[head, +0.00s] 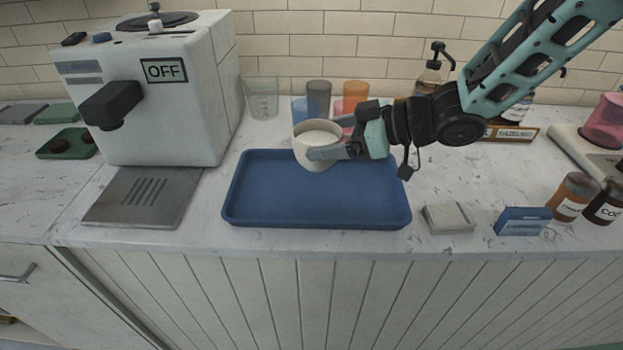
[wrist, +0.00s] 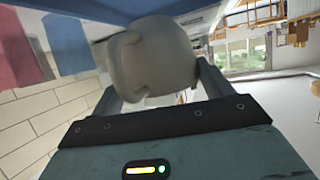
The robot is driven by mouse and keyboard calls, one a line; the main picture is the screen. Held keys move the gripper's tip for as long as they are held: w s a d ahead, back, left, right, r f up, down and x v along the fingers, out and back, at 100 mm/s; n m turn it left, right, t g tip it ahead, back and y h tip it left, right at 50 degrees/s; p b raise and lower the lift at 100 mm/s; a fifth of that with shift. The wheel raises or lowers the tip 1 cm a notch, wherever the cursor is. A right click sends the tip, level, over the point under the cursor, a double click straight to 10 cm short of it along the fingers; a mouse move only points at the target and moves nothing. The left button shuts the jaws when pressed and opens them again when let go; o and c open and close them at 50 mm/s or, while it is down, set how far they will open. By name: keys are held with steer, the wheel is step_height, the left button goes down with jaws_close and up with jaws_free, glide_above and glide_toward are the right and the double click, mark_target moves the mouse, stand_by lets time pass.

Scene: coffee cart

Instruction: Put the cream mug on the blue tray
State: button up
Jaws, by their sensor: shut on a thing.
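The cream mug (head: 310,158) is in my gripper (head: 322,148), over the back middle part of the blue tray (head: 270,195) in the head view. The mug is near upright, with its opening up. I cannot tell whether its base touches the tray. In the wrist view the mug (wrist: 155,60) sits between the two fingers of my gripper (wrist: 155,85), which are shut on it. The blue tray (wrist: 130,10) shows as a blue band along the top of that view. The rest of the tray is bare.
A white coffee machine (head: 170,100) with an OFF sign stands left of the tray. Several cups, including an orange one (head: 356,92), and a clear pitcher (head: 263,98) stand behind it.

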mark_target(329, 166)
steer(key=shift+f, duration=3.25)
steer(key=shift+f+b, duration=0.2)
steer(key=shift+b, duration=0.1)
steer(key=o, duration=1.3)
